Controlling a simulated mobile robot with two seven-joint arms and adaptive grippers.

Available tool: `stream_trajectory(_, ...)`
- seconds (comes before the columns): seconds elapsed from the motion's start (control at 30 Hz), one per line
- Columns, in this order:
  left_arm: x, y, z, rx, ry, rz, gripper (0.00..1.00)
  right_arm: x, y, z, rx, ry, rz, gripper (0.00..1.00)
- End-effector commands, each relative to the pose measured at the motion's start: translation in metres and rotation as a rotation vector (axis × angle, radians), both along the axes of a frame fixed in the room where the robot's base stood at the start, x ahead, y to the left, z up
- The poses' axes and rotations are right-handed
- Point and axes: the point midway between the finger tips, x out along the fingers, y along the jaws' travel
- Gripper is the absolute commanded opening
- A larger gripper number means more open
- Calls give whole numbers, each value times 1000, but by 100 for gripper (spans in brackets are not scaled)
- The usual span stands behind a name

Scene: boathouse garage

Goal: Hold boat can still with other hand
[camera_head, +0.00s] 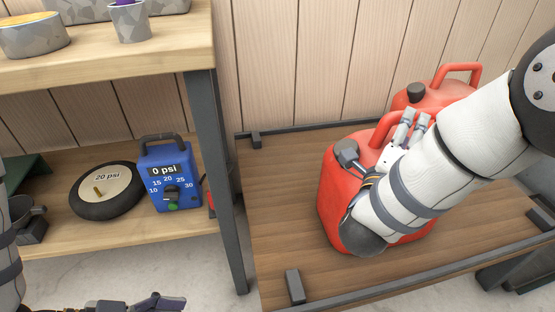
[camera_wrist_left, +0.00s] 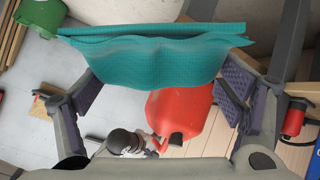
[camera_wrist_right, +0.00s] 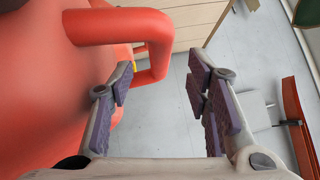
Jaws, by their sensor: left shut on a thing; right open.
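A red can (camera_head: 335,190) with a dark cap stands upright on the wooden cart top, and a second red can (camera_head: 440,93) is behind it. Which is the boat can, I cannot tell. My right gripper (camera_head: 413,124) is open beside the front can's handle. In the right wrist view, a red can (camera_wrist_right: 40,90) fills the left side and its handle (camera_wrist_right: 155,45) reaches between the open fingers (camera_wrist_right: 165,85). My left gripper (camera_head: 140,303) is low at the left; in its wrist view it is shut on a teal cloth (camera_wrist_left: 150,65), with a red can (camera_wrist_left: 185,120) beyond.
A blue inflator (camera_head: 168,180) reading 0 psi and a round black disc (camera_head: 105,190) marked 20 psi stand on the lower shelf at left. The cart top (camera_head: 285,215) has a raised dark rail (camera_head: 380,292). Its wood is bare left of the cans.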

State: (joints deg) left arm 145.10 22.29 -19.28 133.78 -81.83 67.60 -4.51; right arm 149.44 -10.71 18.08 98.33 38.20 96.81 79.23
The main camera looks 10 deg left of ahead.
Motion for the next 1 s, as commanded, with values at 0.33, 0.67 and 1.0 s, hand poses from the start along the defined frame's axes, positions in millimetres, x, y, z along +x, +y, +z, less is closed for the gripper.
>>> stream_trajectory(0.33, -2, 0, -20, 0, 17, 0, 59, 50, -24, 6, -1, 3, 0, 45)
stream_trajectory(0.67, -2, 0, -20, 0, 17, 0, 59, 53, -25, 8, -1, 3, 1, 36)
stream_trajectory(1.0, -2, 0, -20, 0, 17, 0, 59, 53, -25, 8, -1, 3, 1, 0)
